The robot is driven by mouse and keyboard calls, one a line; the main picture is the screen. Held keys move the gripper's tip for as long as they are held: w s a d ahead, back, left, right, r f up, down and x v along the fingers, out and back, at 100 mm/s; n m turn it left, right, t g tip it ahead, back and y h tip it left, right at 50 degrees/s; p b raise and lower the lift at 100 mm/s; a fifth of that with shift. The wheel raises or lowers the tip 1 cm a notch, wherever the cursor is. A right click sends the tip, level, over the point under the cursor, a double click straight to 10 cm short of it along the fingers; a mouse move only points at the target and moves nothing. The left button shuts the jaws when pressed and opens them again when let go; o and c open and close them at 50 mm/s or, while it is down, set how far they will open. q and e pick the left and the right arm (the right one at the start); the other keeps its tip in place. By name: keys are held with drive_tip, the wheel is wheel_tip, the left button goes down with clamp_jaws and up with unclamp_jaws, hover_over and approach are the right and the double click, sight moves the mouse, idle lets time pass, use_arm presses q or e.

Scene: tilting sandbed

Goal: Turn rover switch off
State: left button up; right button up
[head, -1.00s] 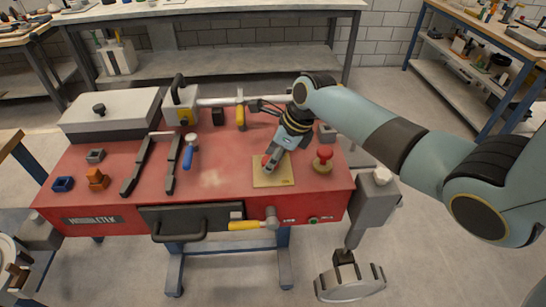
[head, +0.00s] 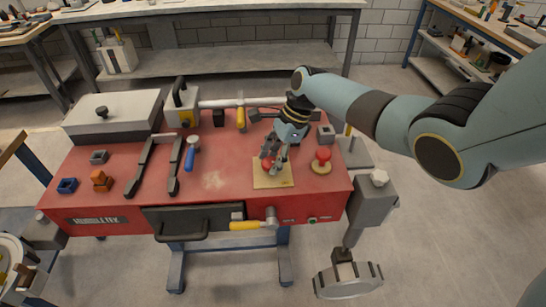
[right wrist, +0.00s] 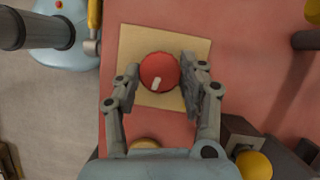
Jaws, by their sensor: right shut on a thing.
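The rover switch appears to be a round red knob (head: 267,163) on a square tan plate (head: 272,183) on the red bench top. In the right wrist view the knob (right wrist: 157,68) has a short white mark that points down and slightly left, and the tan plate (right wrist: 135,40) lies under it. My right gripper (head: 273,158) comes down from above onto the knob. In the wrist view its two fingers (right wrist: 162,76) stand on either side of the knob, shut on it. The fingers partly hide the knob in the head view. My left gripper is not in view.
A red mushroom button (head: 322,156) stands just right of the plate. A yellow-handled valve (head: 246,226) sticks out from the front. A blue-handled tool (head: 190,158) and dark bars (head: 140,165) lie to the left. A yellow lever (head: 241,118) stands behind.

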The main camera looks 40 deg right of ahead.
drive_tip(key=n+g, duration=0.1)
drive_tip(key=n, duration=0.1)
drive_tip(key=n+b, duration=0.1)
drive_tip(key=n, duration=0.1)
drive_tip(key=shift+w+n+g, duration=0.15)
drive_tip(key=shift+n+g, duration=0.15)
drive_tip(key=shift+g, duration=0.1)
drive_tip(key=n+b, duration=0.1)
drive_tip(key=n, duration=0.1)
drive_tip(key=n+g+b, duration=0.1)
drive_tip(key=n, duration=0.1)
drive_tip(key=shift+w+f+g, duration=0.1)
drive_tip(key=shift+g, duration=0.2)
drive_tip(key=shift+n+g+h+b, duration=0.35)
drive_tip(key=shift+n+b, duration=0.25)
drive_tip(key=shift+n, duration=0.6)
drive_tip(key=o, duration=1.2)
drive_tip(key=shift+w, duration=0.1)
drive_tip(key=v, duration=1.2)
drive_tip(key=shift+a, duration=0.1)
